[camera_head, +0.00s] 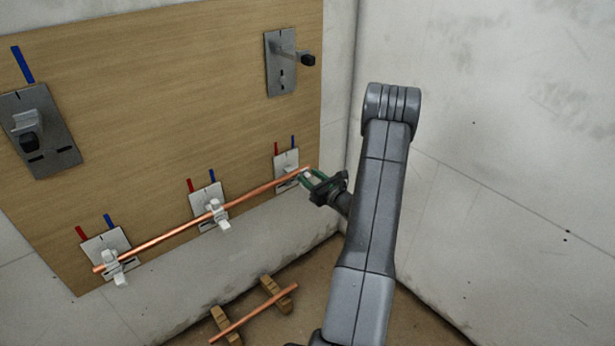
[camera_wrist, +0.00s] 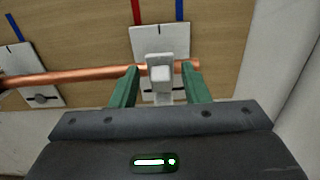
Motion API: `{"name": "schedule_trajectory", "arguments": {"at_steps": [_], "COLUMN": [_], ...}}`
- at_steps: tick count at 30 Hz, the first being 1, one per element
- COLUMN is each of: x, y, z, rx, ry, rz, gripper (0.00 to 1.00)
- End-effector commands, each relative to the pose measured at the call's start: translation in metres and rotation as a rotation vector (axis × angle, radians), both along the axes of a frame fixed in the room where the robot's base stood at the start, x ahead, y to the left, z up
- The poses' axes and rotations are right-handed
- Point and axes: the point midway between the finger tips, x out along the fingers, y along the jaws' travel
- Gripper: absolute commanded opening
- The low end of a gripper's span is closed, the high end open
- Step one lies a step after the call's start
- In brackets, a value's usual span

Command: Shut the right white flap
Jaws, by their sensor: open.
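The right white flap (camera_wrist: 160,62) stands out from its white wall plate (camera_wrist: 150,38) in the wrist view, in front of the copper pipe. In the head view the plate (camera_head: 285,162) is at the board's lower right, and the flap is small and partly hidden by my gripper (camera_head: 310,177). In the wrist view my gripper (camera_wrist: 160,74) is open, with one green finger on each side of the flap. Small gaps seem to show between fingers and flap; contact is unclear. The pipe (camera_head: 168,238) runs across all the white plates.
The middle white clip (camera_head: 214,212) and left white clip (camera_head: 113,265) sit along the pipe. Grey lever plates are at upper right (camera_head: 279,66) and left (camera_head: 43,135). A short copper pipe (camera_head: 255,315) lies on wooden blocks below. A bare wall (camera_head: 480,150) stands close on the right.

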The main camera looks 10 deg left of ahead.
Motion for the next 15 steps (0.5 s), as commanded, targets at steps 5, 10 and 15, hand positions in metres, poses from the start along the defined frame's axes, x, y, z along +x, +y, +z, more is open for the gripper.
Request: {"name": "schedule_trajectory", "arguments": {"at_steps": [5, 10, 15], "x": [0.010, 0.013, 0.013], "y": [0.014, 0.016, 0.016], "z": [0.000, 0.000, 0.000], "rx": [0.000, 0.000, -0.001], "ry": [0.000, 0.000, 0.001], "rz": [0.001, -0.001, -0.001], "gripper": [0.42, 0.42, 0.42]}}
